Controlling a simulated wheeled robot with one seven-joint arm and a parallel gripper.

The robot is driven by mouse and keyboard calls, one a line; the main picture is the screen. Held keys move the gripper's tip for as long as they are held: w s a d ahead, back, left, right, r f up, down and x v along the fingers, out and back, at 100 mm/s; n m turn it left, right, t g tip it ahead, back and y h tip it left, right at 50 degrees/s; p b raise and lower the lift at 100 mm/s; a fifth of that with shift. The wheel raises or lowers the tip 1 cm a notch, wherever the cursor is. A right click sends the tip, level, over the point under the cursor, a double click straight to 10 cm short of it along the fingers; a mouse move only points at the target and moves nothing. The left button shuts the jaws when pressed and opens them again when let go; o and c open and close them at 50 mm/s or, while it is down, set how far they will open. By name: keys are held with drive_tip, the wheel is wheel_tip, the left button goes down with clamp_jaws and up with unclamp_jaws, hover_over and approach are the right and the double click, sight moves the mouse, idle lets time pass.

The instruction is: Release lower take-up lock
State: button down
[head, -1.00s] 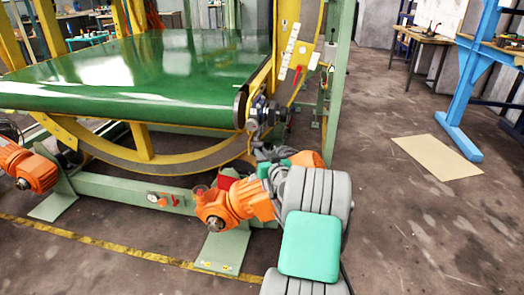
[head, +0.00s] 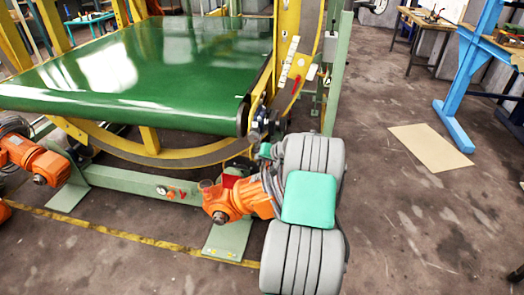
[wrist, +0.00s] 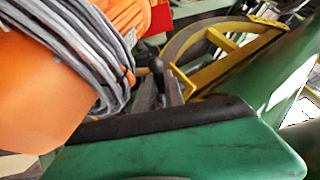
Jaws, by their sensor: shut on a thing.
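In the wrist view a lever with a black knob (wrist: 157,68) and a metal stem rises just behind the dark edge of a broad green part in the foreground. That part looks like one jaw of my gripper (wrist: 160,112), close against the lever's foot. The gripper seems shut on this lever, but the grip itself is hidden. In the head view my grey and teal arm hides the fingers and the lever; it reaches in by the roller end (head: 258,128) at the near right corner of the green conveyor belt (head: 140,75).
An orange motor (head: 235,202) sits just left of my arm; in the wrist view its grey cables (wrist: 85,40) hang close by. The yellow ring (head: 170,158) curves beneath the belt. A green post (head: 335,80) stands behind.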

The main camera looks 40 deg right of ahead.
drive_tip(key=shift+r+m+g+y+p, duration=0.4)
drive_tip(key=shift+g+y+p, duration=0.3)
drive_tip(key=shift+p, duration=0.55)
drive_tip(key=c, duration=1.4)
unclamp_jaws()
drive_tip(key=shift+c, duration=0.2)
drive_tip(key=p+v, duration=0.1)
drive_tip(key=v, duration=0.6)
drive_tip(key=shift+s+r, duration=0.2)
drive_tip(key=shift+r, duration=0.1)
drive_tip(key=shift+d, duration=0.15)
